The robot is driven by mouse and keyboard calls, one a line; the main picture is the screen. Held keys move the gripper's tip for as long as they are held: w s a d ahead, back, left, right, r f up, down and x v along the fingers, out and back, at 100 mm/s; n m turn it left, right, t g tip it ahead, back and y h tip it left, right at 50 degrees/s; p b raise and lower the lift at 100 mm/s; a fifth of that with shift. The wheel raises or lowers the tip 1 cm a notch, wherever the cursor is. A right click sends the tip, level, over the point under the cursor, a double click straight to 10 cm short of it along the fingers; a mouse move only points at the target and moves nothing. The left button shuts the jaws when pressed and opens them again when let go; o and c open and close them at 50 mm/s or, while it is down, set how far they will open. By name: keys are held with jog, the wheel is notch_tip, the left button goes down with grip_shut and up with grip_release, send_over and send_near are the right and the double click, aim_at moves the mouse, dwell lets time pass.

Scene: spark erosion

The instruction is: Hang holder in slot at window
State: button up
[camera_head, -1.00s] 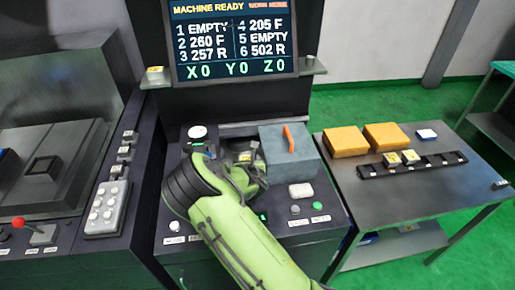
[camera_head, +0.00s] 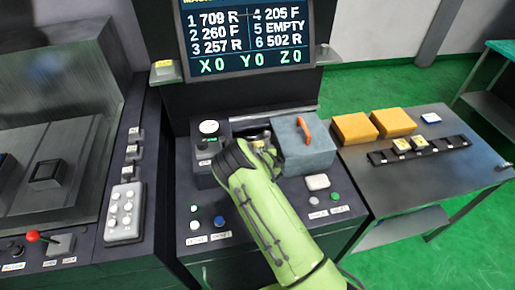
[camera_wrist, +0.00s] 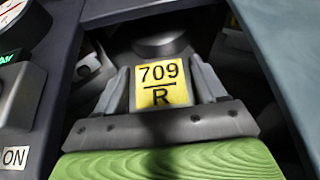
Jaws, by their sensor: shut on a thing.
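The holder (camera_wrist: 163,98) has a yellow label reading 709 R and sits between my two grey fingers in the wrist view. My gripper (camera_wrist: 162,84) is shut on it. A round grey metal part (camera_wrist: 160,42) shows just behind the holder. In the head view my green arm reaches into the window (camera_head: 248,124) under the screen, and its dark wrist hides most of the gripper and holder. The slot itself is hidden, so I cannot tell how the holder seats. The screen (camera_head: 255,40) lists 1 as 709 R and 5 as EMPTY.
A grey-blue block with an orange handle (camera_head: 305,150) stands close to the right of my wrist. A round gauge (camera_head: 208,128) is close on the left. A side table (camera_head: 430,180) at right bears two orange boxes and a black rack (camera_head: 418,150) with two yellow-labelled pieces.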

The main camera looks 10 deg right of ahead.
jog(key=o, duration=1.3)
jog(key=shift+r, duration=0.2)
jog(key=p+v, duration=0.4)
jog(key=v, duration=0.8)
jog(key=s+r+m+g, duration=0.2)
jog(key=s+r+m, duration=0.3)
jog(key=r+m, duration=0.55)
jog(key=s+r+m+g, duration=0.3)
jog(key=s+r+m, duration=0.2)
jog(key=r+m, duration=0.6)
jog(key=s+r+m+g, duration=0.1)
jog(key=s+r+m, duration=0.2)
jog(key=s+m, duration=0.4)
jog(key=s+r+m+g, duration=0.1)
jog(key=s+r+m, duration=0.2)
jog(key=s+m, duration=0.4)
jog(key=s, duration=0.9)
jog(key=shift+r, duration=0.2)
